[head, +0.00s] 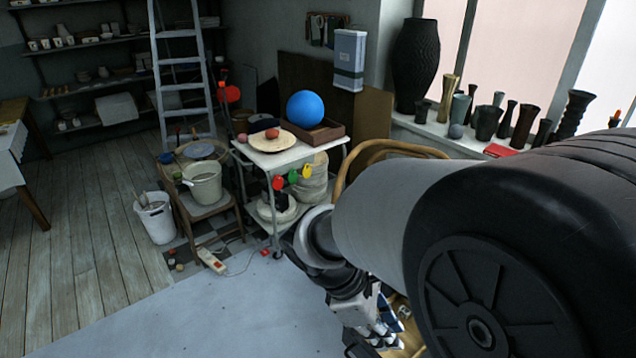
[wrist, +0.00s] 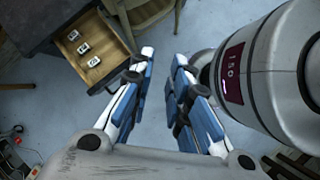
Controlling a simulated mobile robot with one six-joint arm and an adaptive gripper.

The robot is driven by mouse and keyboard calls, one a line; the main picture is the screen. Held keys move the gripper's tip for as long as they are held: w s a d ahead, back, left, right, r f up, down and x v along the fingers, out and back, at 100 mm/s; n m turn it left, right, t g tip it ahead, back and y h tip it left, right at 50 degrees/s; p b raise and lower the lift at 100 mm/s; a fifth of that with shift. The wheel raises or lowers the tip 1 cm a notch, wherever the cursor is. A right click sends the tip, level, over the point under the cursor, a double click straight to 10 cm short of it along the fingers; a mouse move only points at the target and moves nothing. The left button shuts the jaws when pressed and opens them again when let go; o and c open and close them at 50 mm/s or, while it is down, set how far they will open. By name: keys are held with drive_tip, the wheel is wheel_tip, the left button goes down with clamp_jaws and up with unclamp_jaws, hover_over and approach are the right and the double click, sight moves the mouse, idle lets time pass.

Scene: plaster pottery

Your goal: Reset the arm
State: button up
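My gripper (head: 378,332) shows at the bottom of the head view, low over the pale floor and partly hidden behind my own arm, which fills the right side. In the wrist view my gripper (wrist: 164,57) has its two blue-and-white fingers spread apart. Nothing is between them; only pale floor shows in the gap.
In the wrist view a wooden drawer (wrist: 108,70) holding small white items stands pulled out left of the fingers. In the head view a white cart (head: 290,158) bears a blue ball (head: 305,108). A chair (head: 205,212) stands beside it. Pale floor (head: 190,310) is clear at front left.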

drive_tip(key=s+d+r+m+t+y, duration=0.2)
drive_tip(key=s+r+m+t+y, duration=0.3)
drive_tip(key=s+r+m, duration=0.5)
drive_tip(key=shift+s+r+m+y, duration=0.25)
drive_tip(key=shift+s+m+y, duration=0.45)
drive_tip(key=shift+m, duration=2.1)
drive_tip(key=shift+s+d, duration=0.1)
